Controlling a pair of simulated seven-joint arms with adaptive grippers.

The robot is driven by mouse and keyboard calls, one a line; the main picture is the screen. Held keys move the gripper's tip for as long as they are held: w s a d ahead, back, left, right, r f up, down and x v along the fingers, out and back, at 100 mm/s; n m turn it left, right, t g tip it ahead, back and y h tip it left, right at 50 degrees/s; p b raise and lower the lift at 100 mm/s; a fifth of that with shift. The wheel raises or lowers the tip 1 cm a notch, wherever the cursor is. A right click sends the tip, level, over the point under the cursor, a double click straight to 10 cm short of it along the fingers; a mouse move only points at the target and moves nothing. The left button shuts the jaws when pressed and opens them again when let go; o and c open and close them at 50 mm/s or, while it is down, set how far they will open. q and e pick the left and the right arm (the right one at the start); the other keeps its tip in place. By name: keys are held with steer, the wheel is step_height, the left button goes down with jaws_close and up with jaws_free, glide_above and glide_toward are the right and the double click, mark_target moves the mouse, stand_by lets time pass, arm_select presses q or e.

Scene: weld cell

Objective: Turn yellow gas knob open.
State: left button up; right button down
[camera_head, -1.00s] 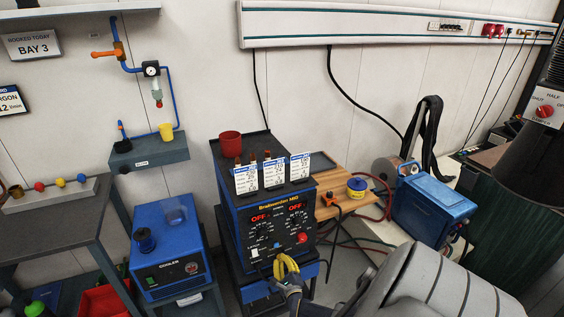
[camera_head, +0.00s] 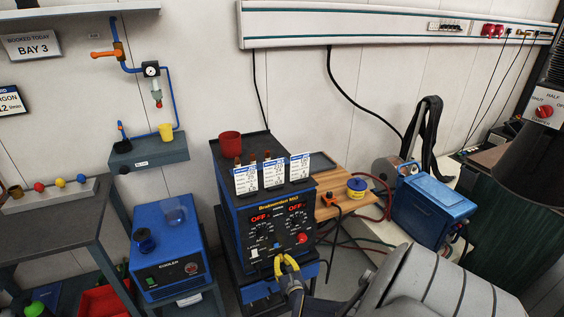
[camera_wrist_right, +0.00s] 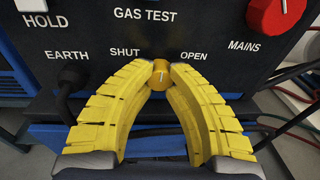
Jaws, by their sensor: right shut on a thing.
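The yellow gas knob (camera_wrist_right: 160,73) sits low on the dark front panel, under the words GAS TEST and between the labels SHUT and OPEN. A pale mark shows on its face; its exact angle is hard to read. My right gripper (camera_wrist_right: 161,72) has its yellow ribbed fingertips closed on the knob, one on each side. In the head view my right gripper (camera_head: 286,261) reaches the lower front of the blue and black welder (camera_head: 279,222), and the knob cannot be made out there. My left gripper is not in view.
A red mains knob (camera_wrist_right: 276,14) is up and right of the gas knob, and a plugged earth cable (camera_wrist_right: 72,78) is at left. The blue cooler (camera_head: 168,248) stands left of the welder. A wooden shelf (camera_head: 333,205) with cables is at right.

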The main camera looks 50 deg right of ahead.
steer(key=m, duration=0.4)
steer(key=shift+y, duration=0.4)
steer(key=m, duration=0.3)
steer(key=shift+m+y, duration=0.4)
steer(key=c, duration=1.1)
jaws_free()
steer(key=shift+v, duration=6)
steer(key=shift+f, duration=0.1)
